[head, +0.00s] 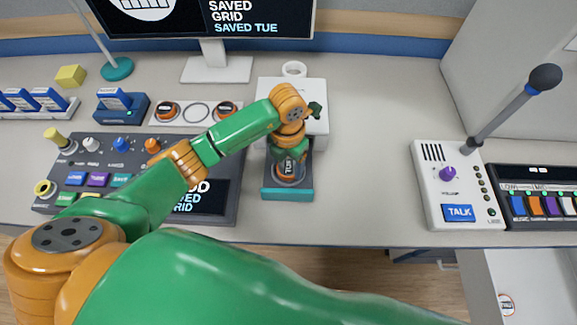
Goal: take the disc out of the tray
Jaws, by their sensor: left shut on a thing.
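The tray (272,193) is a dark drawer with a teal front edge, pulled out of a white box (268,92) on the desk. The disc (289,180) is dark with an orange edge and white lettering, and sits low in or just over the tray. I cannot tell whether it touches the tray floor. My left gripper (288,158) reaches down over the tray from above and is shut on the disc. The wrist and fingers hide the far part of the disc and tray. My right gripper is not in view.
A control panel (108,158) with knobs, buttons and a screen stands left of the tray. Other discs (168,111) lie in a holder behind it. A talk box (455,190) with a microphone (545,77) stands at right. The desk between tray and talk box is clear.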

